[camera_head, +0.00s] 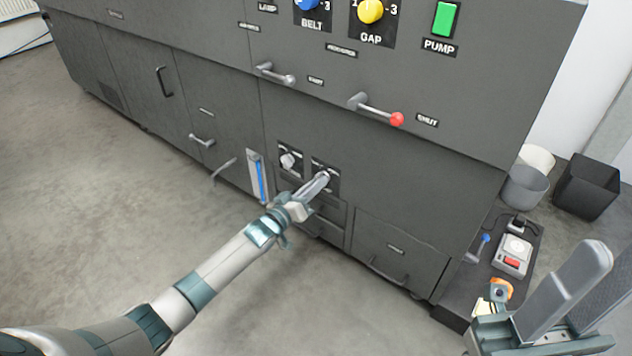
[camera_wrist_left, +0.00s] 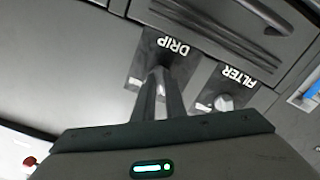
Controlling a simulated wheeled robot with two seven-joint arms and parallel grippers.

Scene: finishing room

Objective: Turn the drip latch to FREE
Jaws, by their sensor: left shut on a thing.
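The drip latch is on a small dark plate (camera_head: 332,170) low on the grey machine front. In the left wrist view its DRIP label (camera_wrist_left: 172,47) reads upside down. My left gripper (camera_head: 321,179) reaches it from below and is shut on the latch, whose handle is mostly hidden between the fingers. The fingers also show in the left wrist view (camera_wrist_left: 159,92); the latch's setting cannot be read. My right gripper (camera_head: 575,292) is at the lower right, away from the latch, with its fingers apart and nothing seen between them.
The FILTER knob (camera_head: 288,161) sits close beside the latch, also in the left wrist view (camera_wrist_left: 222,102). A blue gauge (camera_head: 258,177) is further left. Above are a red-tipped lever (camera_head: 395,119) and a grey lever (camera_head: 277,75). Bins (camera_head: 587,187) stand at right; the left floor is clear.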

